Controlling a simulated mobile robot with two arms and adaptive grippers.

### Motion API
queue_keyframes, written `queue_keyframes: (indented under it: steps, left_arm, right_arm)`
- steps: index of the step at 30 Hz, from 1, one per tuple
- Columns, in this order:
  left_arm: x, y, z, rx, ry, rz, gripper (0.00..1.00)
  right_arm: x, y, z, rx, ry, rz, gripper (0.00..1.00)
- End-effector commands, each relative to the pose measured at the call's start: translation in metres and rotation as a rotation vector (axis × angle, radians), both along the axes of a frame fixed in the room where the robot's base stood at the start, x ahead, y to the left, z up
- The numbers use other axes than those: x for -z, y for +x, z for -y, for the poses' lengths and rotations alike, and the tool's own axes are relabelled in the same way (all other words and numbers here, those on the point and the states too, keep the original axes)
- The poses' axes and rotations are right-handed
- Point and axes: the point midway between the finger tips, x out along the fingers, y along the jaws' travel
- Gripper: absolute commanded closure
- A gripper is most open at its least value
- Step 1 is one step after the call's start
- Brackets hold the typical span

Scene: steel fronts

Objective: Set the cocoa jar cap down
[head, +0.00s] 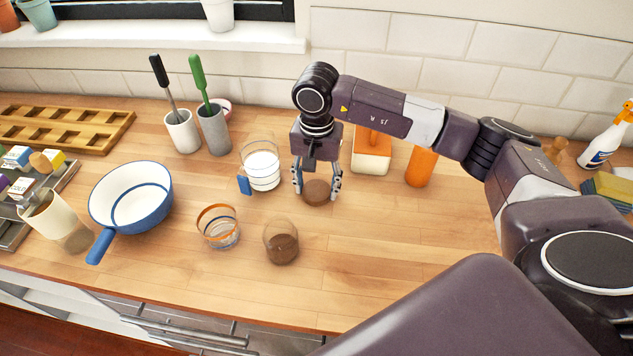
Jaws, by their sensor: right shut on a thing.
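My right gripper (318,190) points down over the counter, shut on the round brown cocoa jar cap (317,194). The cap sits between the two fingertips, close to the wooden counter; I cannot tell whether it touches it. The cocoa jar (281,245), clear glass with brown powder in its lower part, stands uncapped on the counter, in front and to the left of the cap. My left gripper is not in view.
A measuring jug (262,172) with white contents stands left of the gripper. An orange-rimmed glass (217,232) and a blue-white pan (138,197) are further left. A butter dish (371,160) and orange cylinder (421,167) stand behind right. The counter (390,245) is clear at front right.

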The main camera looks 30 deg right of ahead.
Motion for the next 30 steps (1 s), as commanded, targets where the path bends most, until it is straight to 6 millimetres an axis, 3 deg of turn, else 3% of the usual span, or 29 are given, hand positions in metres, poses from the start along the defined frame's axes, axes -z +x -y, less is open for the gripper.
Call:
queue_keyframes:
  steps: [10,11,15,25,27,30]
  left_arm:
    - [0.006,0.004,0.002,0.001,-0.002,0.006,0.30]
    - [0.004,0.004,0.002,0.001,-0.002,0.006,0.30]
    - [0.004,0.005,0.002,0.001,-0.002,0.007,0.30]
    - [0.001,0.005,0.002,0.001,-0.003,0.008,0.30]
    - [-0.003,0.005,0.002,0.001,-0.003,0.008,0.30]
    - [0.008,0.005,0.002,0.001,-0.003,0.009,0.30]
  right_arm:
    - [0.004,0.000,0.000,0.000,0.000,0.001,0.84]
    - [0.003,0.000,0.000,0.000,0.000,0.001,0.49]
    - [0.003,0.000,0.000,0.000,0.000,0.001,0.33]
    - [0.000,0.000,0.000,0.000,0.000,0.001,0.33]
    - [-0.003,0.000,0.000,0.000,0.001,0.001,0.33]
    - [-0.016,0.002,0.000,0.000,0.001,0.006,0.33]
